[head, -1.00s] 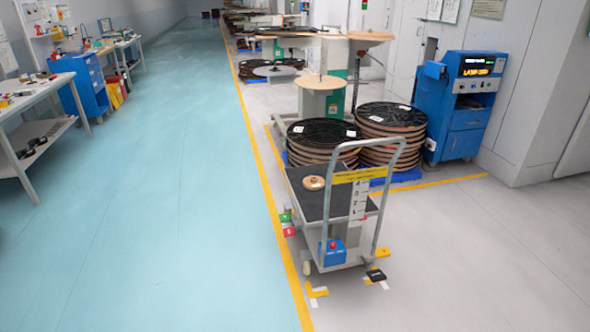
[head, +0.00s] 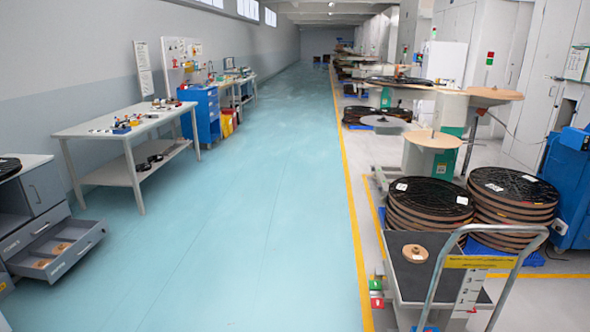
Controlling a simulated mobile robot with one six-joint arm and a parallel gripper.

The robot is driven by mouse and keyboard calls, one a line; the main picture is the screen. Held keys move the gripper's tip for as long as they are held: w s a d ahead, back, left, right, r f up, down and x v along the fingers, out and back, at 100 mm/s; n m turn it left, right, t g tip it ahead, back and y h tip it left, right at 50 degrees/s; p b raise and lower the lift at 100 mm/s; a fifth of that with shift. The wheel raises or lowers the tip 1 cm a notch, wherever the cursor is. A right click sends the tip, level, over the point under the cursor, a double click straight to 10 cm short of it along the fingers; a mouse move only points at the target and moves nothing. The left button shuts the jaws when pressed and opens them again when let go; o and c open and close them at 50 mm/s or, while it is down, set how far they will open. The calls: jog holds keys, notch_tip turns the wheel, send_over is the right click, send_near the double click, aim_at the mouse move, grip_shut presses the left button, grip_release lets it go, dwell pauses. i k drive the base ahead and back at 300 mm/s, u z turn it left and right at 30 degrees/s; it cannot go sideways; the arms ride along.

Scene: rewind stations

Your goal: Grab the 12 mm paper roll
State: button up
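A small tan roll (head: 415,253) lies flat on the dark top of the trolley (head: 398,240) at the lower right. Two small tan rolls, a farther one (head: 61,247) and a nearer one (head: 42,263), lie in the open drawer (head: 84,247) of the grey cabinet at the lower left. Their widths cannot be read at this size, so I cannot tell which is the 12 mm paper roll. My gripper is not in view.
The blue-green aisle (head: 250,220) is clear. A white workbench (head: 112,128) and blue cabinet (head: 203,112) line the left. Stacks of large dark-topped reels (head: 428,203) stand behind the trolley. A yellow line (head: 347,180) runs along the aisle.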

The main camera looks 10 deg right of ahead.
aim_at(414, 253)
jog(key=u, duration=0.5)
jog(key=i, duration=2.6)
jog(key=z, duration=0.65)
jog(key=i, duration=0.6)
jog(key=z, duration=1)
jog(key=i, duration=0.7)
jog(key=z, duration=0.35)
